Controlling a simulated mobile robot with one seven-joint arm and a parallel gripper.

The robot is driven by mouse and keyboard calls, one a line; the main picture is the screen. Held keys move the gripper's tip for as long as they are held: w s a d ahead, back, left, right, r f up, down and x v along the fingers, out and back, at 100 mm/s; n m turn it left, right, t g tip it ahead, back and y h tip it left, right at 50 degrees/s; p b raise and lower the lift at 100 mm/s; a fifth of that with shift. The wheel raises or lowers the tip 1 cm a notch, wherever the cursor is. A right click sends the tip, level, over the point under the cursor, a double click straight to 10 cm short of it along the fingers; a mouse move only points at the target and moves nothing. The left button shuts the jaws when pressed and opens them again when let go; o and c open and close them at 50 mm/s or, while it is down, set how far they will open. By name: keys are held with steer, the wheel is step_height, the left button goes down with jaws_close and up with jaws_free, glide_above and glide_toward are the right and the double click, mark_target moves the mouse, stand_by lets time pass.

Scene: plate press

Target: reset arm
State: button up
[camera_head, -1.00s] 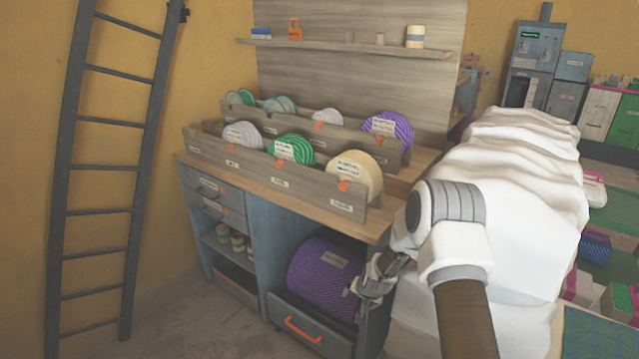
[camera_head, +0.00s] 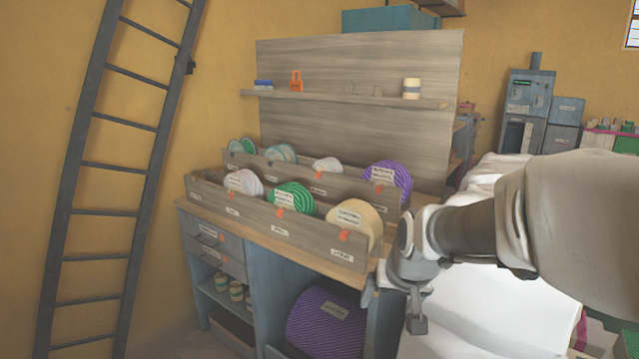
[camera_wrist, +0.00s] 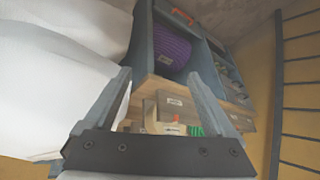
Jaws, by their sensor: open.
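My arm reaches in from the right in the head view. My gripper (camera_head: 412,308) hangs beside the right end of the wooden workbench (camera_head: 300,250), in front of a white draped surface. In the wrist view my gripper (camera_wrist: 158,95) has its two fingers spread wide with nothing between them. Past the fingers, the bench shows upside down, with a large purple roll (camera_wrist: 172,48) in its lower opening and part of the disc rack behind the fingers. I see no object held.
Wooden racks on the bench hold several labelled discs, including a green disc (camera_head: 291,197), a cream disc (camera_head: 355,220) and a purple disc (camera_head: 388,180). A dark ladder (camera_head: 118,160) leans at the left wall. The white draped surface (camera_head: 470,325) lies right of the bench.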

steer(key=s+d+r+n, duration=0.1)
steer(key=s+r, duration=0.2)
steer(key=s, duration=0.8)
steer(key=s+d+r, duration=0.1)
steer(key=s+r, duration=0.2)
steer(key=s, duration=0.7)
step_height(320, 180, up, 17)
steer(key=p, duration=1.7)
steer(key=shift+w+a+p, duration=0.15)
steer(key=shift+a+p, duration=0.05)
steer(key=shift+p, duration=0.2)
steer(key=shift+f, duration=0.1)
